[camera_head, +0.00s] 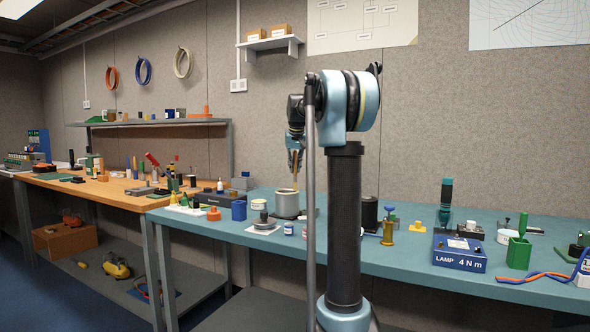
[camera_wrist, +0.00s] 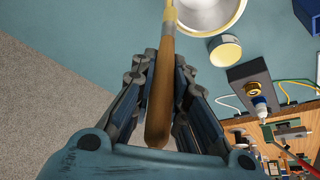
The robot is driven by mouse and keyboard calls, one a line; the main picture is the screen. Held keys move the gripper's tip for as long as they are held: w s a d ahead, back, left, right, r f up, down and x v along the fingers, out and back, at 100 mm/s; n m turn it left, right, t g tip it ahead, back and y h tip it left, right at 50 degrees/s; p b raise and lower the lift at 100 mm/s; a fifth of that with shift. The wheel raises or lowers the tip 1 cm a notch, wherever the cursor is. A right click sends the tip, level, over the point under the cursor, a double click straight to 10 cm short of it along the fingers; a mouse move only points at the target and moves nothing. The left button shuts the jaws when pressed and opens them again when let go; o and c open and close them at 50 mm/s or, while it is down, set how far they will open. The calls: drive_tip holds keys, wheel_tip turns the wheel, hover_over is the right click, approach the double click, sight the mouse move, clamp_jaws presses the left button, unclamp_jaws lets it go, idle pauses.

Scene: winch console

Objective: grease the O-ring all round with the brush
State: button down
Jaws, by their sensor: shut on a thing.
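The brush (camera_wrist: 159,95) has a wooden handle with a pale metal band, and my gripper (camera_wrist: 160,85) is shut around the handle. In the head view my gripper (camera_head: 295,158) points down above a grey metal pot (camera_head: 286,205), partly behind my own arm. The pot's pale round opening (camera_wrist: 208,10) shows beside the brush in the wrist view. I cannot make out the O-ring in either view.
A small tin (camera_wrist: 225,50) stands beside the pot. A dark round part (camera_head: 263,219) sits on a white sheet to the pot's left. A blue LAMP box (camera_head: 459,253) is right on the teal bench (camera_head: 405,258).

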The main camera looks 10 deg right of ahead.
drive_tip(key=shift+w+a, duration=0.45)
drive_tip(key=shift+w, duration=0.1)
drive_tip(key=shift+r, duration=2.45)
drive_tip(key=shift+s, duration=0.1)
